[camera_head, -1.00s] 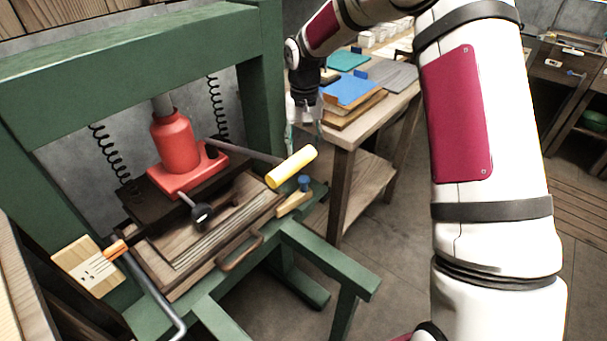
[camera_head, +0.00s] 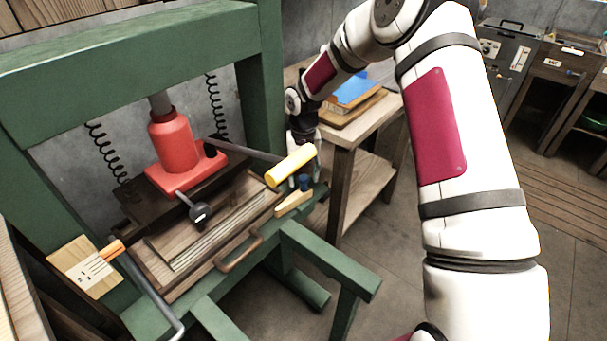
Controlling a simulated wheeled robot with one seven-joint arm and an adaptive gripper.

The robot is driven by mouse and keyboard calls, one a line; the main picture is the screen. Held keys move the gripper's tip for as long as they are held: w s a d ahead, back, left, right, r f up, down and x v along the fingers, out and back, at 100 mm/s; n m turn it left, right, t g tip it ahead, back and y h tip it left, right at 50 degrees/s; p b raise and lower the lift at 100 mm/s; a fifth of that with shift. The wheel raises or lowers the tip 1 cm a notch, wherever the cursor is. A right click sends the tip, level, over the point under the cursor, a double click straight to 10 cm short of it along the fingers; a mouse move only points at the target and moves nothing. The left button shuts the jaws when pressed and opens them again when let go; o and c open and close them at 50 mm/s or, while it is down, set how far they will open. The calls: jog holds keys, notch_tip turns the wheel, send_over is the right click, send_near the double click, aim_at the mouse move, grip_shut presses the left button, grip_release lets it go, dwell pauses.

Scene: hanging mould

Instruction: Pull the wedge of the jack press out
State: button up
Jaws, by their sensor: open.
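The jack press is a green frame (camera_head: 130,70) with a red jack (camera_head: 175,148) on a dark plate. My gripper (camera_head: 306,172) is open, pointing down just behind and above the blue knob. The jack's yellow handle (camera_head: 291,165) crosses in front of it and hides part of its fingers. I cannot tell whether a finger touches the knob.
The yellow handle on its dark bar sticks out close to my gripper. A round black knob (camera_head: 200,212) sits on the jack's front. The floor (camera_head: 400,270) front right is clear.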

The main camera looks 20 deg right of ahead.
grip_shut()
jog(key=w+d, duration=0.1)
jog(key=w+d+b, duration=0.1)
jog(key=d, duration=0.1)
jog(key=w+d+b, duration=0.1)
jog(key=d, duration=0.1)
jog(key=shift+w+d+f, duration=0.1)
jog(key=shift+w, duration=0.25)
jog(key=shift+w+d, duration=0.15)
jog(key=shift+d, duration=0.15)
grip_release()
jog(key=shift+d, duration=0.1)
jog(key=shift+r, duration=0.2)
notch_tip(320, 180, up, 12)
